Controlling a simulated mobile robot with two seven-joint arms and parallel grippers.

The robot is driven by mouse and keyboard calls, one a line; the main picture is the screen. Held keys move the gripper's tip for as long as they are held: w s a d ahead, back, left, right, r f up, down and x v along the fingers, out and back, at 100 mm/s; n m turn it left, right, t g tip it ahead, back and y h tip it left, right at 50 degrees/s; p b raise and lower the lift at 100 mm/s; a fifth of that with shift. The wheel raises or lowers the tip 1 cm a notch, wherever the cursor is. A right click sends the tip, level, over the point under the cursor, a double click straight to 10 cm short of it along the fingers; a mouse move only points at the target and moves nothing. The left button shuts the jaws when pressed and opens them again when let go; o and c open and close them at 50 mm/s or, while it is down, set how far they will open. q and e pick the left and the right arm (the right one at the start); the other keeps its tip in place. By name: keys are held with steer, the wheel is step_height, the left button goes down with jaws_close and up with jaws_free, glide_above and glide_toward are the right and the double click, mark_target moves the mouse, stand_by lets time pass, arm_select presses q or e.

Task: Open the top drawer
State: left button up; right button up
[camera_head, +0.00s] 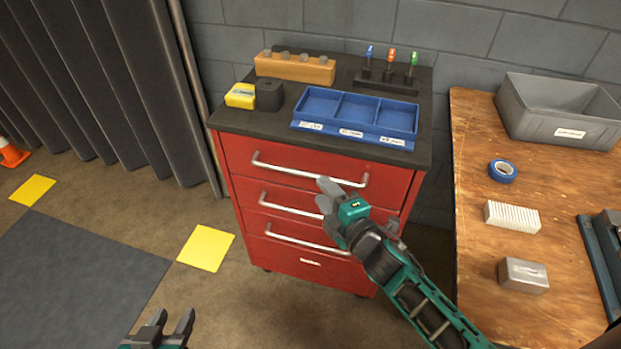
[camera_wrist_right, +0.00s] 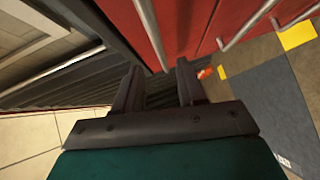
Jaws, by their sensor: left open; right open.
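A red drawer cabinet (camera_head: 235,160) stands against the wall with several drawers. The top drawer (camera_head: 300,163) looks closed and has a long silver bar handle (camera_head: 285,169). My right gripper (camera_head: 322,193) is open and in front of the cabinet, near the right part of the top handle. In the right wrist view its two fingers (camera_wrist_right: 158,85) are apart with nothing between them, and a silver handle bar (camera_wrist_right: 150,28) runs close to the fingertips. I cannot tell whether they touch. My left gripper (camera_head: 170,325) is open and empty, low at the front, away from the cabinet.
A blue three-part tray (camera_head: 357,131), a yellow item (camera_head: 240,96), a wooden block (camera_head: 295,69) and a screwdriver rack (camera_head: 387,82) sit on the cabinet. A wooden bench (camera_head: 480,270) with a grey bin (camera_head: 560,125) stands at right. Floor in front is clear.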

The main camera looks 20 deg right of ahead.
mark_target(310, 177)
steer(key=b+x, duration=0.1)
steer(key=x, duration=0.5)
steer(key=shift+w+a, duration=0.15)
steer(key=shift+w, duration=0.25)
jaws_close()
